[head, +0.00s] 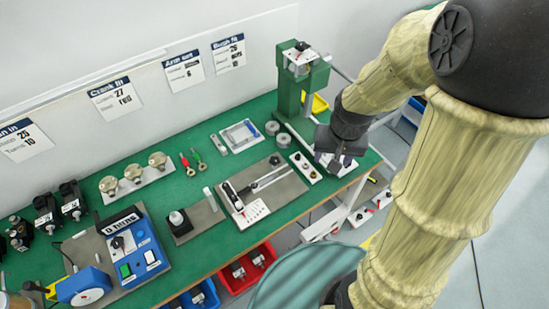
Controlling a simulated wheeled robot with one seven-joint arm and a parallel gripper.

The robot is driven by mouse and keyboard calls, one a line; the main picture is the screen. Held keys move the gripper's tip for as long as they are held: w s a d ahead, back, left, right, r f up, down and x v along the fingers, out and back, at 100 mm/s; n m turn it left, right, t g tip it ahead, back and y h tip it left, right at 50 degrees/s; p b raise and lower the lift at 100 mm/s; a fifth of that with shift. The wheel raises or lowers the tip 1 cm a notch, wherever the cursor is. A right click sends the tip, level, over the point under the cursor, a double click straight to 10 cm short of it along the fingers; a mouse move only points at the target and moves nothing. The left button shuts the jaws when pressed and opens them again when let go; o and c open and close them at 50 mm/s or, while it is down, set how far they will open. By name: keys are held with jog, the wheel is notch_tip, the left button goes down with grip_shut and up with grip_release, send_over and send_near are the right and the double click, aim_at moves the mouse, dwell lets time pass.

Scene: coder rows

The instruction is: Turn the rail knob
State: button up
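My gripper (334,163) is the dark end of my arm, over the right end of the green bench, low beside a narrow white rail. The white rail (302,161) carries small dark knobs (306,167), and its right part is close to or behind my gripper. Which of these knobs is the rail knob I cannot tell. Whether my gripper touches a knob is not clear. Its fingers are too small and dark to tell open from shut.
A green press (291,90) stands behind my gripper. A grey plate (285,186) with a slide fixture lies left of the rail. Three beige round knobs (133,173) sit on a white strip farther left. A blue control box (140,255) is at front left.

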jog(key=w+a+f+m+g+y+p, duration=0.15)
jog(key=w+a+f+m+p, duration=0.3)
jog(key=w, duration=0.65)
jog(key=m+g+y+p, duration=0.2)
jog(key=m+g+p, duration=0.1)
jog(key=m+p, duration=0.15)
send_over(275, 159)
jog(key=w+d, duration=0.2)
notch_tip(275, 159, down, 11)
jog(key=shift+s+d+r+m+b, duration=0.15)
jog(key=shift+s+m+b, duration=0.1)
jog(key=shift+m+b, duration=0.15)
jog(key=shift+p+x, duration=1.4)
jog(key=shift+x, duration=2.4)
jog(key=shift+c, duration=0.2)
jog(key=c, duration=0.9)
